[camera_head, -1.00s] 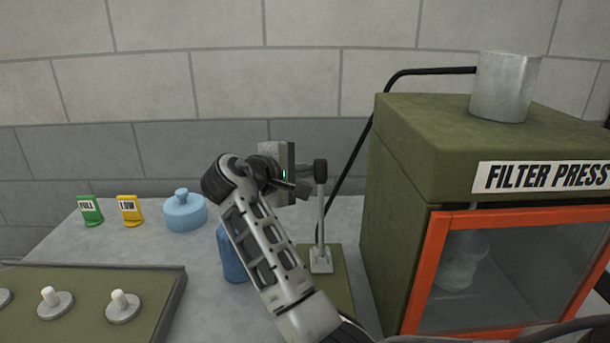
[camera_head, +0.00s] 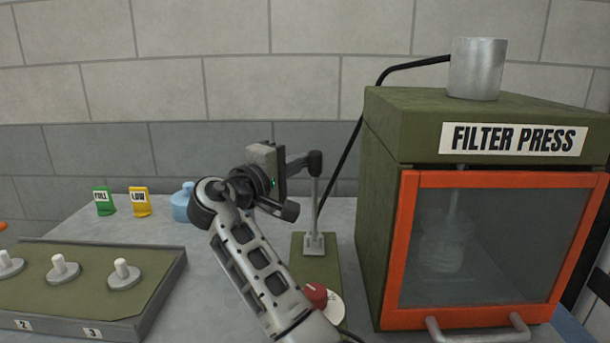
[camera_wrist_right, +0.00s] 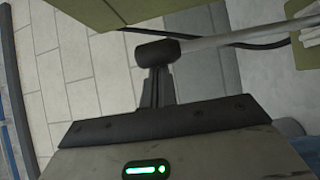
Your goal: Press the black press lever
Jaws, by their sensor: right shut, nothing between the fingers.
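The black press lever has a pale upright rod (camera_head: 314,215) with a black knob (camera_head: 315,163) on top, standing on a green base plate beside the filter press. My right gripper (camera_head: 299,166) is at the left of the knob, at about its height. Its fingers are shut with nothing between them. In the right wrist view the black knob (camera_wrist_right: 157,53) is right at the tips of my fingers (camera_wrist_right: 158,80); I cannot tell whether they touch. The rod runs off to the right there. My left gripper is not in view.
The green filter press (camera_head: 400,130) with an orange-framed door (camera_head: 410,250) stands close on the right, a metal cylinder (camera_head: 476,70) on top. A red dial (camera_head: 316,294) is on the base plate. A tray (camera_head: 130,300) with white pegs and a blue jar (camera_head: 181,204) lie left.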

